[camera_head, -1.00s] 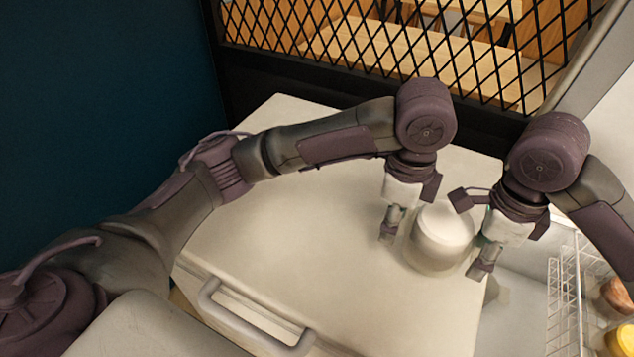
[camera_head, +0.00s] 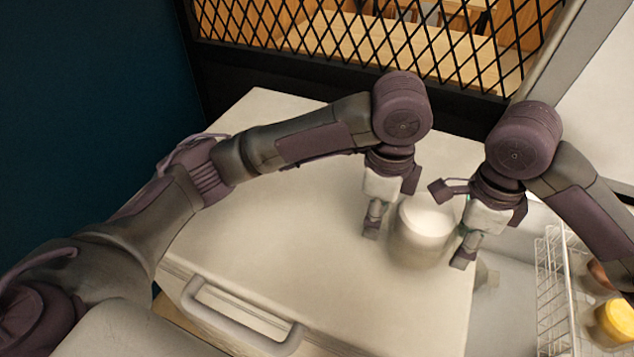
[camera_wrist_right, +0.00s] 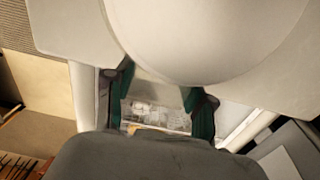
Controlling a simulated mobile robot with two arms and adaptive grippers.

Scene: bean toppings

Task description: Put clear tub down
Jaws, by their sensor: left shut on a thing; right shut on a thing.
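The clear tub (camera_head: 420,240), a short round container with a white top, is upright between my two grippers, over or on the right part of the pale worktop (camera_head: 300,215). My left gripper (camera_head: 373,220) is shut on its left side. My right gripper (camera_head: 465,245) is shut on its right side. In the right wrist view the tub (camera_wrist_right: 210,35) fills the upper part, beyond the green-padded fingers of my right gripper (camera_wrist_right: 160,90). I cannot tell whether the tub's base touches the worktop.
A handle (camera_head: 240,320) juts from the worktop's front side. A wire rack (camera_head: 552,285) with a yellow-topped jar (camera_head: 615,320) stands at the right. A black mesh screen (camera_head: 370,45) closes off the back. The worktop left of the tub is clear.

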